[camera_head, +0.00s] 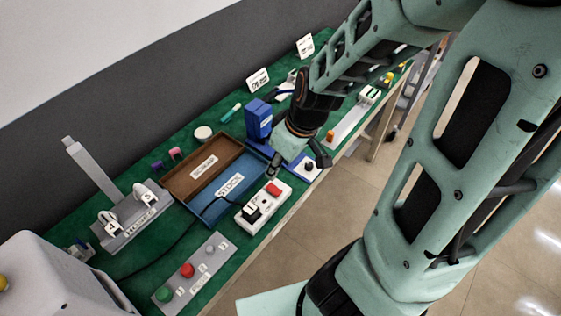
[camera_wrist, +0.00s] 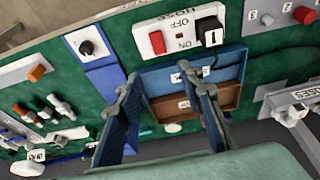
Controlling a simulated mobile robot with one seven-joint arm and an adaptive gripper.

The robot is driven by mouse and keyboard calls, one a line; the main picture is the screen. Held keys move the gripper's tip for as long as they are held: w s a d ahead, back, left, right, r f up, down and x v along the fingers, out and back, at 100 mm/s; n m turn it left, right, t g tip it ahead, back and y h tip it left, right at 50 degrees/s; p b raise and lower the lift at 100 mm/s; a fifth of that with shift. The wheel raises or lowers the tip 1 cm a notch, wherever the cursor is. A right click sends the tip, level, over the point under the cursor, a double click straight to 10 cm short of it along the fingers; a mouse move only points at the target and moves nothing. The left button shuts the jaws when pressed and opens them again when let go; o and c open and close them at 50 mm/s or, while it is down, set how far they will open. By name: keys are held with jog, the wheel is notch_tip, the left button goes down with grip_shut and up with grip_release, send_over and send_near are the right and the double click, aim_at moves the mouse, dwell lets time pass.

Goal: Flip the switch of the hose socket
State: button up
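The hose socket is a white box (camera_head: 240,222) near the front edge of the green bench, with a red switch (camera_head: 273,188) at one end and a black plug (camera_head: 250,213) at the other. In the wrist view the socket (camera_wrist: 181,56) reads HOSE, OFF and ON, with the red switch (camera_wrist: 157,42) left and the black plug (camera_wrist: 209,30) right. Which way the switch is tipped is too small to tell. My gripper (camera_head: 297,163) is open and empty, above the bench just beyond the switch end; its fingers (camera_wrist: 160,76) frame the blue tray in the wrist view, apart from the switch.
A blue STOCK tray (camera_head: 221,209) and a brown tray (camera_head: 177,183) lie beside the socket. A blue stand with a black knob (camera_head: 308,167) is close to my gripper. A grey panel with red and green buttons (camera_head: 190,272) sits nearer, and a grey HOSES rack (camera_head: 133,232) stands left.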

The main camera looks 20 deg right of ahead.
jog(key=shift+s+r, duration=0.1)
jog(key=shift+r, duration=0.15)
dwell(0.6)
